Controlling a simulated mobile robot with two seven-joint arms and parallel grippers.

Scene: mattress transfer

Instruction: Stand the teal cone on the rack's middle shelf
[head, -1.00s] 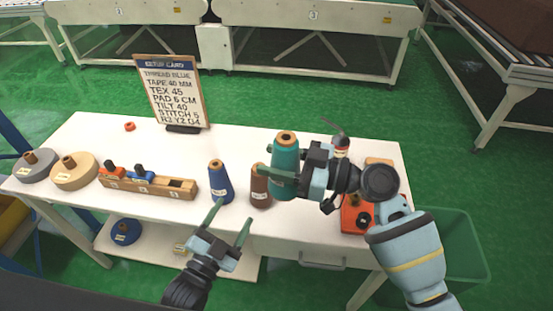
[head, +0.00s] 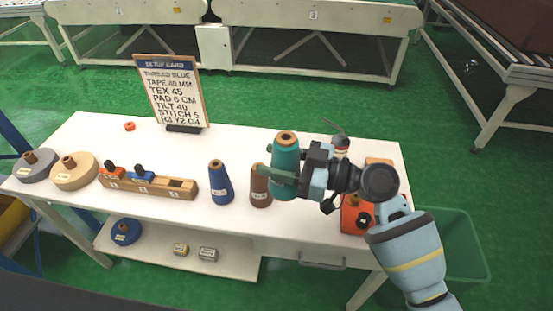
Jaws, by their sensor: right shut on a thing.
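The teal cone (head: 285,152) is upright at the right part of the white table. My right gripper (head: 283,180) is shut on it from the right side. I cannot tell whether its base touches the table. The brown cone (head: 260,186) stands just left of it, partly behind a gripper finger, and the blue cone (head: 221,183) stands further left. My left gripper is out of view. No rack with a middle shelf can be made out; the table has a lower shelf (head: 220,262).
An orange device (head: 352,215) sits right of the cones, under my right arm. A wooden holder (head: 150,184), tape rolls (head: 74,173) and a setup card (head: 170,92) are on the left of the white table (head: 235,142). A green bin (head: 465,250) stands at the right.

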